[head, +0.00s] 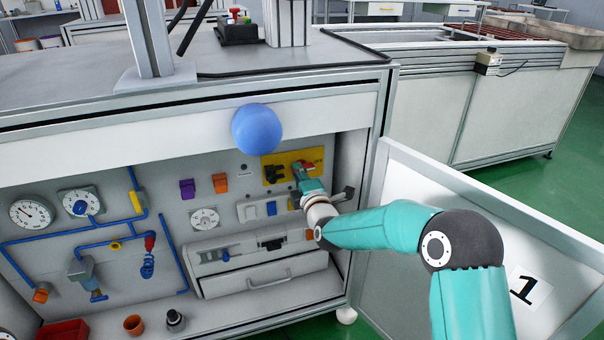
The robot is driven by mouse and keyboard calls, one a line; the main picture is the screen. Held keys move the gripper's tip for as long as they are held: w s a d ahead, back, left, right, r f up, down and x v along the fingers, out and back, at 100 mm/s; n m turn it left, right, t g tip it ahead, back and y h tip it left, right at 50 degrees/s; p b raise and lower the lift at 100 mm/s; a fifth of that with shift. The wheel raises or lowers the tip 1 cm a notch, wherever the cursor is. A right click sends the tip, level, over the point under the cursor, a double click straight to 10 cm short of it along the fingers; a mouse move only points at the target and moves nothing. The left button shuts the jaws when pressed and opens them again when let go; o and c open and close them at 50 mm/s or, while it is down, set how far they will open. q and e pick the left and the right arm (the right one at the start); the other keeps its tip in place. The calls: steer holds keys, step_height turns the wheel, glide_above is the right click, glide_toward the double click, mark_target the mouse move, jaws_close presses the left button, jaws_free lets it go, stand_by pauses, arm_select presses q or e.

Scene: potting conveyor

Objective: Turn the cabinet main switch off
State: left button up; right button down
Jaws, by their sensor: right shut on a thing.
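My right gripper (304,175) reaches in from the right and is shut on the switch. Its fingers hide much of the handle, so I cannot tell its exact angle. A black knob (274,173) sits on the same yellow plate, to the left of the gripper. My left gripper is not in view.
The cabinet door (455,225), marked 1, stands open to the right, near my right arm. A blue ball (257,130) shows in front of the cabinet's upper edge. Left of the switch are gauges (31,213), blue pipes (60,238) and a drawer (265,275).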

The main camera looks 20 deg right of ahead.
steer(key=shift+a+f, duration=0.25)
steer(key=shift+f, duration=0.1)
steer(key=c, duration=1.2)
jaws_free()
steer(key=shift+c, duration=0.2)
steer(key=shift+o, duration=0.6)
steer(key=shift+d+r, duration=0.1)
steer(key=shift+r, duration=0.05)
steer(key=shift+s, duration=0.1)
steer(key=s, duration=1.1)
steer(key=shift+s+d, duration=0.2)
steer(key=shift+s, duration=0.2)
steer(key=shift+d, duration=0.1)
